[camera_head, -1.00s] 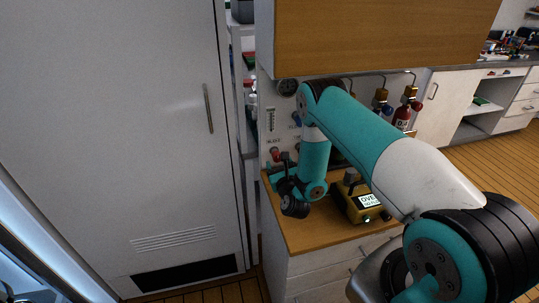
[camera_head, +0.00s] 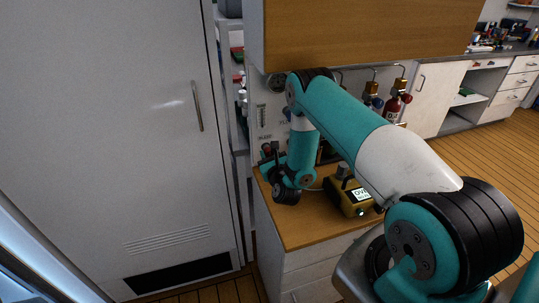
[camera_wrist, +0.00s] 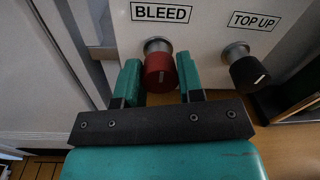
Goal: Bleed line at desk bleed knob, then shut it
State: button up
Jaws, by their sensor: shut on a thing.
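The red bleed knob (camera_wrist: 160,72) sticks out of a white panel under a "BLEED" label (camera_wrist: 161,13) in the wrist view. My gripper (camera_wrist: 159,64) has one teal finger on each side of the knob and is shut on it. A black knob with a white pointer line (camera_wrist: 248,72) sits to the right under a "TOP UP" label, clear of my fingers. In the head view my arm reaches the lower left of the panel (camera_head: 262,128), and my wrist hides most of the contact there.
A yellow device with a lit screen (camera_head: 350,196) stands on the wooden desk top (camera_head: 303,228), right of my wrist. A wooden cabinet (camera_head: 355,35) overhangs the panel. A grey door (camera_head: 110,130) is at the left.

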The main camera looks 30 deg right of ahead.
jog(key=n+b, duration=0.2)
jog(key=n, duration=0.1)
jog(key=shift+f, duration=0.15)
jog(key=n+b, duration=0.3)
jog(key=shift+a+f+n, duration=0.1)
jog(key=shift+n, duration=0.3)
jog(key=n+b, duration=0.2)
jog(key=n, duration=0.1)
jog(key=shift+n, duration=0.3)
jog(key=n+b, duration=0.3)
jog(key=n, duration=0.1)
jog(key=shift+t, duration=0.4)
jog(key=n+y+b, duration=0.1)
jog(key=n+b, duration=0.2)
jog(key=n, duration=0.3)
jog(key=shift+f+n, duration=0.15)
jog(key=shift+n, duration=0.15)
jog(key=n+b, duration=0.3)
jog(key=n, duration=0.3)
jog(key=shift+n, duration=0.3)
jog(key=shift+s, duration=0.1)
